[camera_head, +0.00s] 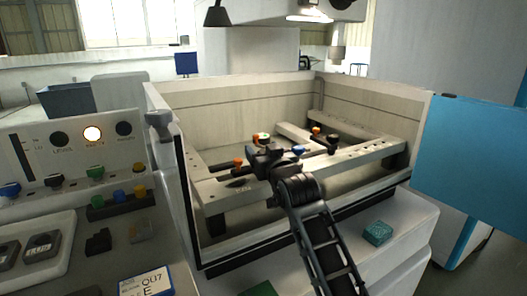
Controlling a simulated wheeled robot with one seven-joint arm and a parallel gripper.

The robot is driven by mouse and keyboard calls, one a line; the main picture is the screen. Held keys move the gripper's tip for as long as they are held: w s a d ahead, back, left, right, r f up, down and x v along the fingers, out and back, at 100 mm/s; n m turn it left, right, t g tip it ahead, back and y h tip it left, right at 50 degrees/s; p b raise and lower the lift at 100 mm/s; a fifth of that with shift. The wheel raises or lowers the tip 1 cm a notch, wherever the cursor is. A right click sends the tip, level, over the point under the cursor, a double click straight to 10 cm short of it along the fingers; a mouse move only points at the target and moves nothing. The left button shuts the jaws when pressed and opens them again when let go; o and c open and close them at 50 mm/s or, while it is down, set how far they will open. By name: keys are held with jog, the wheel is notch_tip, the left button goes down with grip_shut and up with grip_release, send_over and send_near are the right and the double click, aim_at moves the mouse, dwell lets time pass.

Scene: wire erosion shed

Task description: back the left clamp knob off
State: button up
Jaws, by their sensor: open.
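Inside the open machine tank, a light work frame (350,158) carries small clamps with orange knobs. The leftmost orange knob (238,162) stands on the front rail, just left of my gripper (262,152). Another clamp (316,130) with an orange top stands on the rear right part of the frame. My gripper is black and open, over the front rail with my arm reaching in from below. It hides part of the rail, and its fingertips are too small to tell whether they touch anything. A pale round top and a bit of orange show just behind it.
Tank walls (160,125) rise at the left, back and right. A control panel (75,150) with a lit lamp, a row of coloured knobs and a white tray (38,255) are at left. A teal block (377,232) sits on the front ledge. A blue panel (475,155) stands at right.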

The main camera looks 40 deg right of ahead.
jog(key=c, duration=1.1)
jog(key=shift+o, duration=0.2)
jog(key=shift+n+y, duration=0.4)
jog(key=shift+y, duration=0.1)
jog(key=shift+f+n+t+y, duration=0.1)
jog(key=shift+n+t+y, duration=0.4)
jog(key=shift+y, duration=0.3)
jog(key=n+y+b, duration=0.1)
jog(key=b, duration=0.1)
jog(key=n+y+b, duration=0.1)
jog(key=y+b, duration=0.1)
jog(key=n+y+b, duration=0.1)
jog(key=b, duration=0.1)
jog(key=shift+w+a+f+t+y, duration=0.1)
jog(key=shift+a+f+t+y, duration=0.2)
jog(key=shift+t, duration=0.1)
jog(key=n+y+b, duration=0.2)
jog(key=y+b, duration=0.1)
jog(key=b, duration=0.1)
jog(key=shift+a+r, duration=0.1)
jog(key=shift+a, duration=0.05)
jog(key=y+b, duration=0.1)
jog(key=n+y+b, duration=0.1)
jog(key=n+g+y+b, duration=0.1)
jog(key=shift+a+r+y, duration=0.2)
jog(key=shift+a+y, duration=0.05)
jog(key=shift+y, duration=0.15)
jog(key=shift+r+n, duration=0.1)
jog(key=shift+n, duration=0.2)
